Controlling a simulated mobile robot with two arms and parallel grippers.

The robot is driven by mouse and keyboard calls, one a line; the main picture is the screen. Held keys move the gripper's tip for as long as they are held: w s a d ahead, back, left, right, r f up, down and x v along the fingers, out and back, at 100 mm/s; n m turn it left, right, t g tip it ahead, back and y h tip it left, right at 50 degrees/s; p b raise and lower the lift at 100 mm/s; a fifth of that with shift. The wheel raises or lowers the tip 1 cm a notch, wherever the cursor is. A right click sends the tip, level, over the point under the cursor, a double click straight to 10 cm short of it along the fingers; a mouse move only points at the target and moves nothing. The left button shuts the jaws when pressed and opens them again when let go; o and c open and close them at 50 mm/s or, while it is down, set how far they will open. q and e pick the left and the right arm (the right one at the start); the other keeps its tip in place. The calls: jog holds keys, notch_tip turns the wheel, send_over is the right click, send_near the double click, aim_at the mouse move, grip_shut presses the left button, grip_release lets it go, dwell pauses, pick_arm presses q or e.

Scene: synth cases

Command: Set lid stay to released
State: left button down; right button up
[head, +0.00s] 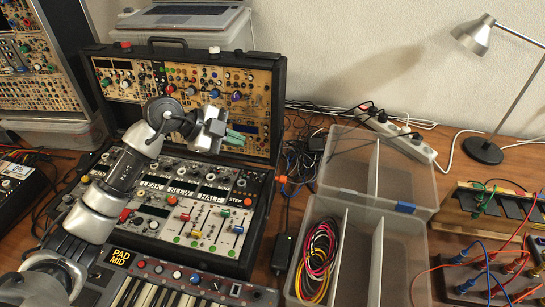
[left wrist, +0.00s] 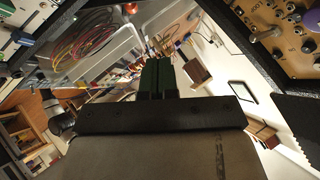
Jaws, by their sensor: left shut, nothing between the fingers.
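The open black case (head: 264,218) holds synth panels, and its lid (head: 277,105) stands raised at the back. A small orange piece (head: 281,180) shows at the case's right side near the hinge; it may be the lid stay, but its setting cannot be told. My left gripper (head: 236,137) is in front of the lid's lower right part, with its green fingers shut and empty, pointing right. In the left wrist view the closed green fingers (left wrist: 157,76) touch nothing that I can see. My right gripper is out of view.
A clear divided box (head: 360,220) with coiled cables (head: 318,255) stands right of the case. A keyboard (head: 165,290) lies in front. A lamp (head: 484,148), a power strip (head: 398,134) and patch boards (head: 490,205) are farther right. Loose black cables lie beside the case.

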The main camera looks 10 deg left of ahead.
pick_arm(q)
jog(key=x, duration=0.4)
jog(key=a+x, duration=0.1)
jog(key=x, duration=0.2)
jog(key=f+p+x, duration=0.1)
jog(key=x, duration=0.3)
jog(key=shift+w+d+f, duration=0.1)
jog(key=shift+w+f, duration=0.2)
jog(key=shift+w, duration=0.15)
jog(key=shift+w+f, duration=0.25)
jog(key=shift+f, duration=0.2)
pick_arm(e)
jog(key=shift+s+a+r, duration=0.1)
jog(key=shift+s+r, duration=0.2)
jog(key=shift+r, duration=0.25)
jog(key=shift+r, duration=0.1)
